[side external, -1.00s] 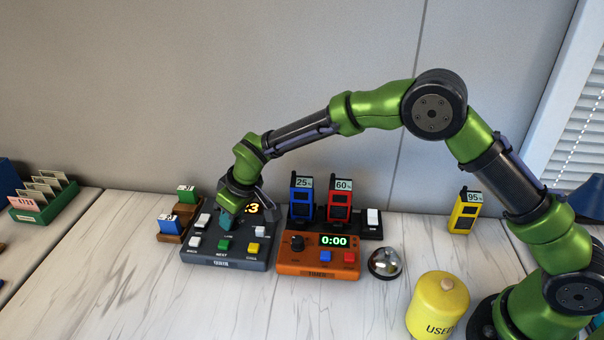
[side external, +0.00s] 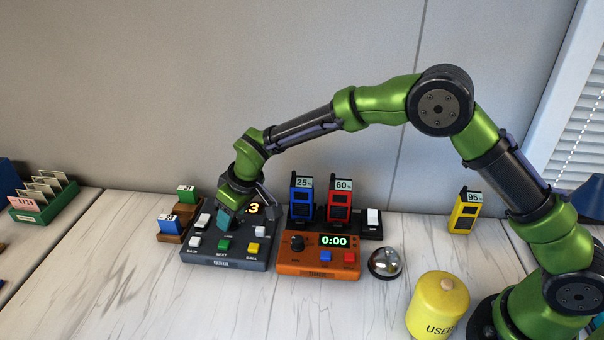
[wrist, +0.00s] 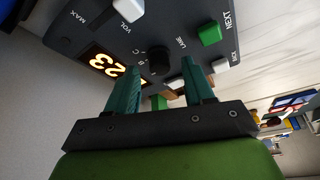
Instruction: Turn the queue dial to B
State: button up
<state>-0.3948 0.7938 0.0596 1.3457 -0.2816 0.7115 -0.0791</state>
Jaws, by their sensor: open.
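The queue console (side external: 225,263) is a dark grey box on the table with buttons and a lit orange display (wrist: 103,62). Its dial is a black knob (wrist: 158,60) in the wrist view, beside small letters including B and C and the word LANE. I cannot tell which letter it points to. In the side view my gripper hides the dial. My gripper (side external: 227,214) is over the console, pointing down. In the wrist view its teal fingers (wrist: 161,72) are apart, with the knob showing between their tips. Contact with the knob cannot be told.
An orange timer box (side external: 318,270) stands close to the console's right. Blue (side external: 302,198) and red (side external: 339,200) radios stand behind it. Wooden steps with blue (side external: 170,224) and green (side external: 186,193) blocks are close on the left. A bell (side external: 385,262) and yellow jar (side external: 438,305) stand right.

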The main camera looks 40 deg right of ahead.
jog(key=v, duration=1.5)
jog(key=shift+s+r, duration=0.25)
jog(key=shift+r, duration=0.1)
jog(key=s+d+r+m+t, duration=0.1)
jog(key=s+d+m, duration=0.3)
jog(key=s+d, duration=0.5)
jog(key=s+d+r+m+t, duration=0.2)
jog(key=s+d, duration=0.8)
jog(key=s, duration=0.5)
jog(key=shift+s+r+m, duration=0.4)
jog(key=shift+r+m, duration=0.25)
jog(key=shift+m, duration=0.55)
